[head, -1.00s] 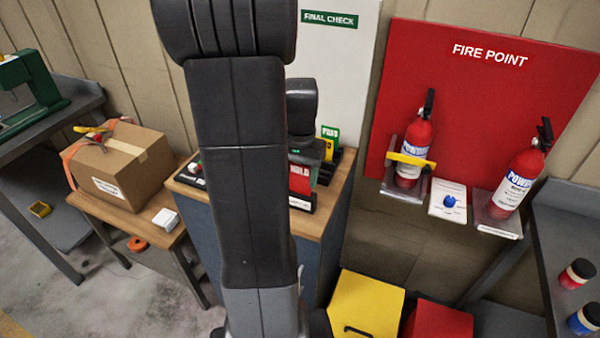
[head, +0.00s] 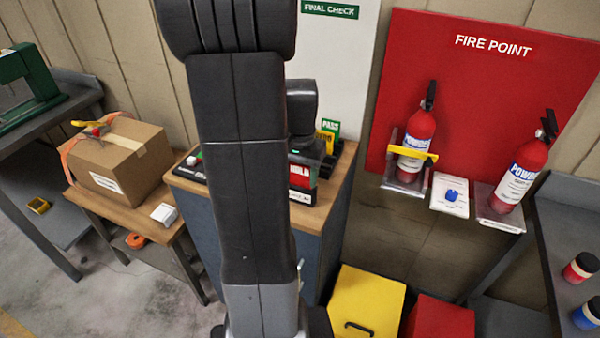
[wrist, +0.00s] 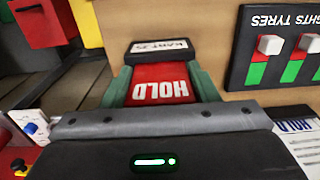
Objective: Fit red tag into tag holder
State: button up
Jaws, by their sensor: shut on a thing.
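The red tag (head: 300,172), marked HOLD, stands upright at the black tag holder (head: 301,196) with a white label, on the wooden-topped cabinet. In the wrist view the red tag (wrist: 160,84) appears upside down between my fingers. Its far end meets the black holder (wrist: 160,47), labelled KART 25. I cannot tell how deep the tag sits in the slot. My gripper (head: 303,165) is shut on the red tag from above. My arm hides part of the cabinet top in the head view.
A green PASS tag (head: 330,127) and a yellow tag stand in a black rack behind the holder. A switch panel (wrist: 285,48) is beside the holder in the wrist view. A yellow box (head: 368,305) and a red box (head: 440,318) stand on the floor in front.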

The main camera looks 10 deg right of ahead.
jog(key=shift+f+b, duration=0.4)
jog(key=shift+f, duration=0.2)
jog(key=o, duration=1.1)
notch_tip(320, 180, up, 14)
jog(key=shift+f, duration=0.1)
